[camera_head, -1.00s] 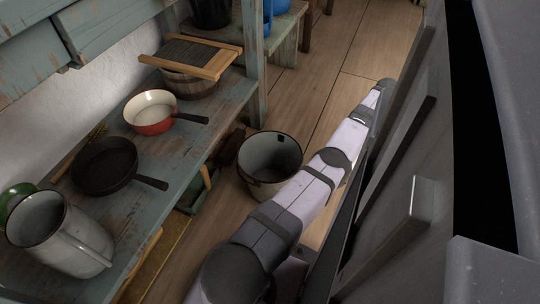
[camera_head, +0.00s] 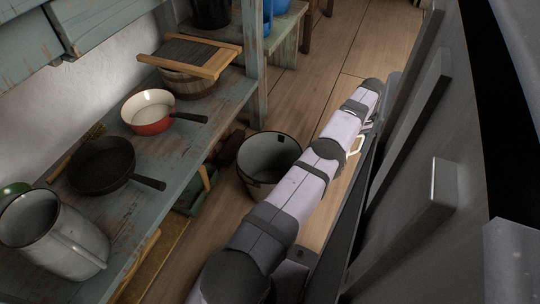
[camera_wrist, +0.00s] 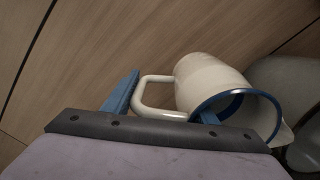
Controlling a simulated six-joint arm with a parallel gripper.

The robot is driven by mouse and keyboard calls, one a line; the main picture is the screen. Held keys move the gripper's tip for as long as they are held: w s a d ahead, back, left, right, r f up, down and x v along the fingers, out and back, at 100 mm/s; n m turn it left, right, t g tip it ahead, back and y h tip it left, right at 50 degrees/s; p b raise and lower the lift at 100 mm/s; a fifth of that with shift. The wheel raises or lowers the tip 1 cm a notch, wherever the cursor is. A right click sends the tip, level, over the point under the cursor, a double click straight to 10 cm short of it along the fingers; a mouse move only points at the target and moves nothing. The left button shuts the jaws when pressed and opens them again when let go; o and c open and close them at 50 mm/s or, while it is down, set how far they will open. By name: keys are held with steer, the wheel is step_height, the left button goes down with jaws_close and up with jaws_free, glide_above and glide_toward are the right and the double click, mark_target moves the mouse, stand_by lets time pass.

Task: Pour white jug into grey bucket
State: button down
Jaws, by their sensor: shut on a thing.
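The white jug (camera_wrist: 215,78) has a blue rim and shows in the wrist view with its mouth toward the camera, its spout at the lower right. My gripper (camera_wrist: 165,108) is shut on its handle, with a blue finger on either side. In the head view my arm hides most of the jug; only a pale loop like its handle (camera_head: 355,147) shows. The grey bucket (camera_head: 266,162) stands upright on the floor, left of my arm, its opening facing up. A grey rounded surface (camera_wrist: 284,76) beside the jug in the wrist view may be the bucket. No pouring liquid shows.
A blue-grey bench at left holds a large pale enamel pitcher (camera_head: 62,245), a black pan (camera_head: 100,165), a red pot (camera_head: 150,118) and a washboard (camera_head: 190,55) on a wooden tub. Dark panels (camera_head: 415,200) stand close on the right. Wooden floor (camera_head: 320,60) is open behind the bucket.

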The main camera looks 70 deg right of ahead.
steer(key=w+d+n+b, duration=0.1)
steer(key=w+n, duration=0.1)
steer(key=w, duration=0.7)
steer(key=shift+w+f+n+b, duration=0.25)
steer(key=shift+n+b, duration=0.05)
